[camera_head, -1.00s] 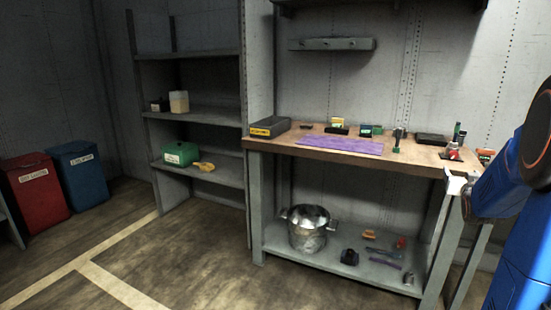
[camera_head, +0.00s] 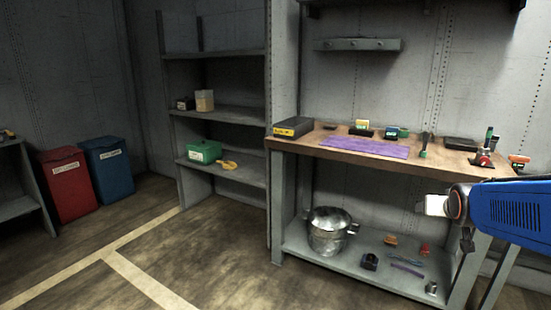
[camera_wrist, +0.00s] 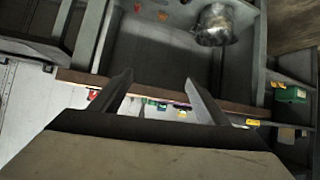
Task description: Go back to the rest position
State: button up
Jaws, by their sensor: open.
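My gripper (camera_head: 436,205) shows at the right of the head view, on the end of my blue arm, in front of the workbench's right part. In the wrist view my gripper (camera_wrist: 158,95) has its two fingers spread apart with nothing between them. The workbench (camera_head: 340,152) has a wooden top and a lower shelf, and in the head view the gripper appears below the level of its top.
On the bench lie a purple mat (camera_head: 364,148), a dark box (camera_head: 293,128) and several small items. A metal pot (camera_head: 328,238) stands on the lower shelf. Grey shelving (camera_head: 225,112), a red bin (camera_head: 69,187) and a blue bin (camera_head: 108,168) are at left. The floor ahead is clear.

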jog(key=s+a+f+n+g+y, duration=0.1)
jog(key=s+a+f+g+y, duration=0.1)
jog(key=s+a, duration=0.9)
jog(key=shift+s+a+f+n+g, duration=0.2)
jog(key=shift+s+f+n+g, duration=0.3)
jog(key=shift+f, duration=0.4)
jog(key=s+a+f+g, duration=0.1)
jog(key=s+a, duration=0.1)
jog(key=s, duration=0.2)
jog(key=s+a+f+n+y, duration=0.1)
jog(key=s+a, duration=0.1)
jog(key=s, duration=0.3)
jog(key=s+a+f+g+y, duration=0.1)
jog(key=s+a+f, duration=0.1)
jog(key=s, duration=0.2)
jog(key=shift+s+a+f+n+g, duration=0.1)
jog(key=shift+s+a+n+g, duration=0.05)
jog(key=shift+a+n+g, duration=0.15)
jog(key=shift+c, duration=0.4)
jog(key=shift+s+a+f, duration=0.1)
jog(key=shift+s+a, duration=0.05)
jog(key=shift+s, duration=0.3)
jog(key=c, duration=0.5)
jog(key=shift+w, duration=0.1)
